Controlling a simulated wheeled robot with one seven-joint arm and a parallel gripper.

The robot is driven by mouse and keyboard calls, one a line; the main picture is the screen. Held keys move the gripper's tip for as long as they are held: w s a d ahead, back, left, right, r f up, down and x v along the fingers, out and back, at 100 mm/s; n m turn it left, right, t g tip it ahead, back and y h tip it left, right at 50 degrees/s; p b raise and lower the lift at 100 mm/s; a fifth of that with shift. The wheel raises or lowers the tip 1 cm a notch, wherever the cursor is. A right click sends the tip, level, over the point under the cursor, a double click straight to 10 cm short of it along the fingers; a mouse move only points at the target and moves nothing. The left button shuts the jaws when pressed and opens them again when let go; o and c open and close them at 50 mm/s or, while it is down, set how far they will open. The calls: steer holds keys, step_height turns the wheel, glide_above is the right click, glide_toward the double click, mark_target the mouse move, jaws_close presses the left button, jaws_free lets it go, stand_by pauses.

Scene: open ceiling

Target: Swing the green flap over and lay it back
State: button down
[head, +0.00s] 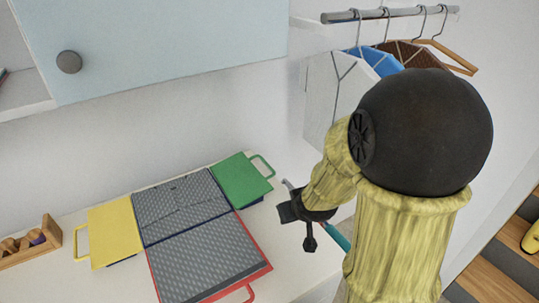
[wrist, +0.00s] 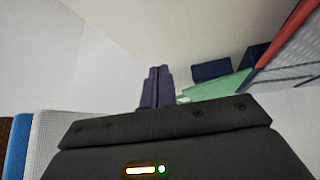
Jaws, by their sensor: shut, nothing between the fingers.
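The green flap (head: 241,181) lies out to the right of the grey patterned middle panel (head: 180,208) of a folding board. Its green loop handle (head: 263,166) points toward the right. In the wrist view a green part (wrist: 213,91) shows right of the fingers. My gripper (head: 287,197) is just right of the flap, apart from it in the head view. Its dark fingers (wrist: 156,87) are shut together and hold nothing. My wrist housing covers the lower part of the wrist view.
A yellow flap (head: 114,233) and a red-edged panel (head: 205,262) belong to the board. A wooden holder (head: 32,243) stands at left. A cabinet (head: 170,40) overhangs the counter. Hangers with clothes (head: 380,62) hang behind my arm. Bare white counter (head: 290,250) shows right of the board.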

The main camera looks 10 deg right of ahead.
steer(key=w+r+n+t+y+p, duration=0.2)
steer(key=w+r+t+y+p, duration=0.1)
steer(key=w+r+t, duration=0.4)
steer(key=w+r+y, duration=0.1)
steer(key=w+r, duration=0.1)
steer(key=shift+w+n+y+p, duration=0.3)
steer(key=shift+w+n+p, duration=0.05)
steer(key=shift+n+p, duration=0.05)
steer(key=shift+w+f, duration=0.1)
steer(key=p, duration=0.2)
glide_above(269, 167)
steer(key=shift+s+f, duration=0.15)
steer(key=shift+f, duration=0.35)
steer(key=shift+s+f, duration=0.15)
steer(key=shift+f, duration=0.35)
steer(key=shift+w+a+f+p, duration=0.1)
steer(key=shift+f+p, duration=0.1)
steer(key=shift+f, duration=0.4)
steer(key=shift+w+f+p, duration=0.1)
steer(key=shift+f+p, duration=0.05)
steer(key=shift+f, duration=1.45)
